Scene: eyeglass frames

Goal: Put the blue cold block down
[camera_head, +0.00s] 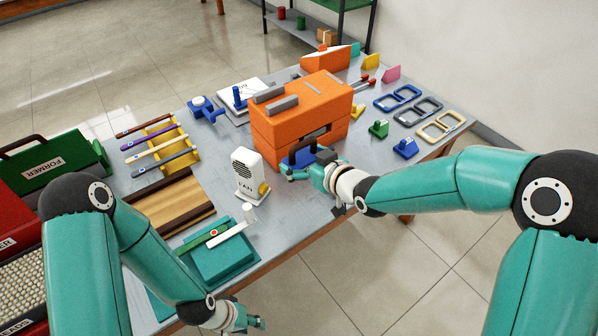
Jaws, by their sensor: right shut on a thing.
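The blue cold block (304,156) is at the front of the orange case, by the fingers of my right gripper (294,168). My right gripper is shut on it, and the fingers hide part of it. I cannot tell whether the block touches the table. My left gripper (256,322) is low at the front, off the table's near edge, away from the block. Its fingers are too small to tell whether they are open.
An orange case (301,115) stands close behind the block. A white fan (247,172) stands just left of my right gripper. Eyeglass frames (441,126) and small coloured stands (405,148) are at the right. A teal box (222,262) lies at the front left.

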